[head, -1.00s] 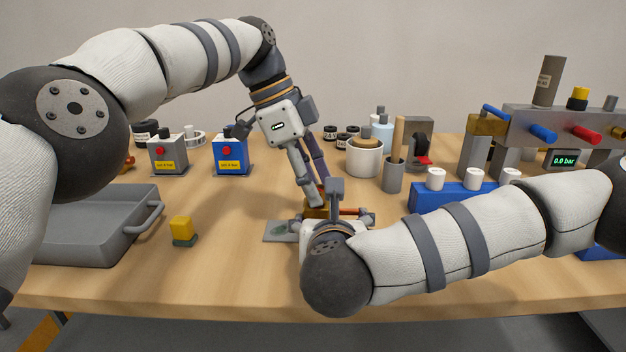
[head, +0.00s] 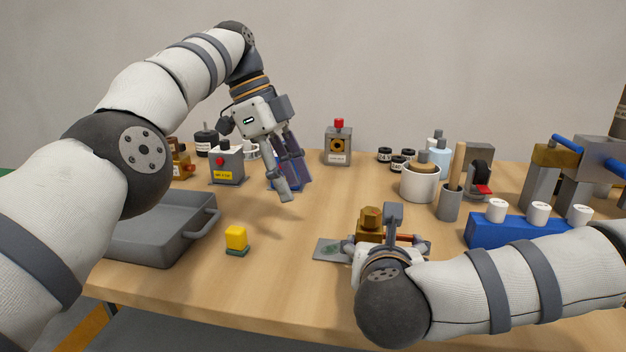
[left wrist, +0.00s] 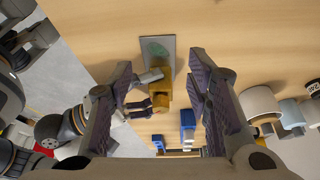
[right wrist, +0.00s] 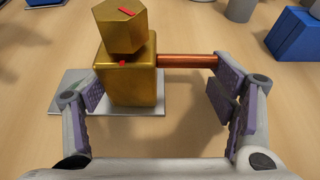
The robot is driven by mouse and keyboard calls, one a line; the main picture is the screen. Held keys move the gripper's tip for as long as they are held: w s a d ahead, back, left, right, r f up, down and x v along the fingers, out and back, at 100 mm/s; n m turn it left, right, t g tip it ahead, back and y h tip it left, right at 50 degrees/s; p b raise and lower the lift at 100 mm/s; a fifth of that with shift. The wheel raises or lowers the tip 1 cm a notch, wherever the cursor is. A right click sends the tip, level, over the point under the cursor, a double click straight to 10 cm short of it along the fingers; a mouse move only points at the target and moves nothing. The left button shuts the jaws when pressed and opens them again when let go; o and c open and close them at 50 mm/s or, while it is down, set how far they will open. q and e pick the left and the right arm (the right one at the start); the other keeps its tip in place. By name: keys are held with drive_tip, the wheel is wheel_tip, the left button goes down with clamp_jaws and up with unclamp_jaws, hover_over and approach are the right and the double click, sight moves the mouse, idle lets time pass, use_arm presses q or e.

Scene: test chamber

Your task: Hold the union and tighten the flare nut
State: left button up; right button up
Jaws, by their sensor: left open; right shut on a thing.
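The brass union (right wrist: 128,85) is a block with a hexagonal flare nut (right wrist: 118,27) on top and a copper tube (right wrist: 187,61) out to the right. The nut (head: 371,217) also shows in the head view. A red mark is on the nut and another on the union's top. My right gripper (right wrist: 155,95) is shut on the union, one finger at the block's left side, the other at the tube's far end. My left gripper (head: 290,190) is open and empty, raised to the left of the nut. The left wrist view shows its fingers wide apart.
A grey tray (head: 165,240) and yellow block (head: 236,238) are left. A blue block with white caps (head: 510,232) stands right. A white cup (head: 420,184) and grey holder (head: 449,205) stand behind. Table between tray and union is mostly clear.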

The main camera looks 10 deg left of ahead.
use_arm(q)
drive_tip(key=n+t+y, duration=0.4)
drive_tip(key=n+y, duration=0.2)
drive_tip(key=n, duration=1.8)
approach(370, 210)
drive_tip(key=shift+t, duration=0.3)
drive_tip(key=x, duration=0.9)
drive_tip(key=shift+s, duration=0.15)
clamp_jaws()
